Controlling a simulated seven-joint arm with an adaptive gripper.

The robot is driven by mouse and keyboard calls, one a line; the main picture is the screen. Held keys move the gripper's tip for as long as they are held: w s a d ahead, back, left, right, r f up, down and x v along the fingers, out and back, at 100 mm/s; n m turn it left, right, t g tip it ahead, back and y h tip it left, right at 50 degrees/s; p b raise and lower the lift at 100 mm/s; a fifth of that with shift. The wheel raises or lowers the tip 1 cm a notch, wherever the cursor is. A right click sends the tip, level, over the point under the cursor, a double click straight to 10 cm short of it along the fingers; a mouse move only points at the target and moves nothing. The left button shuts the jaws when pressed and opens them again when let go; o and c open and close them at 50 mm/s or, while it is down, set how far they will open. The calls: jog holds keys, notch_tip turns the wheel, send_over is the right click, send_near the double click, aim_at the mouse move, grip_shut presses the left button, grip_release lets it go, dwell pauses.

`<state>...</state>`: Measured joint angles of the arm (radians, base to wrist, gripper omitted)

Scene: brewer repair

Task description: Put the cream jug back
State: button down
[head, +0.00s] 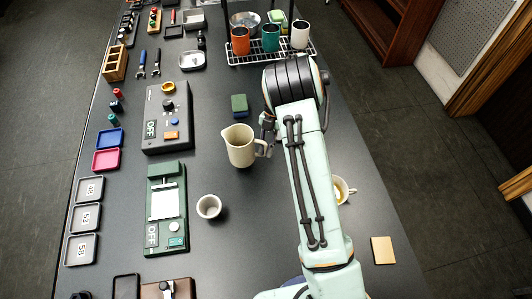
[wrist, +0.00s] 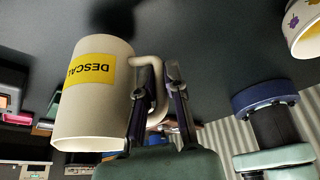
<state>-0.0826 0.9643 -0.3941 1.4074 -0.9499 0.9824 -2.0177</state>
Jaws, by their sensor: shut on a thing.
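The cream jug (head: 238,148) is upright in the middle of the table in the head view, with its spout to the left and its handle to the right. In the wrist view the jug (wrist: 112,105) appears upside down and bears a yellow label reading "DESCAL". My gripper (head: 267,134) is at the jug's right side. In the wrist view my gripper's fingers (wrist: 162,98) are shut on the handle. I cannot tell whether the jug's base touches the table.
A small white cup (head: 209,207) stands below the jug, and a green sponge-like block (head: 239,104) lies above it. A grey control box (head: 166,125) and a green scale-like device (head: 152,232) are to the left. A wire rack (head: 238,60) with cups stands at the back. Another cup (head: 343,188) is right of my arm.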

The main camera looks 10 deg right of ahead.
jog(key=shift+f, duration=1.55)
jog(key=c, duration=1.2)
grip_release()
jog(key=shift+f, duration=0.1)
jog(key=shift+o, duration=0.2)
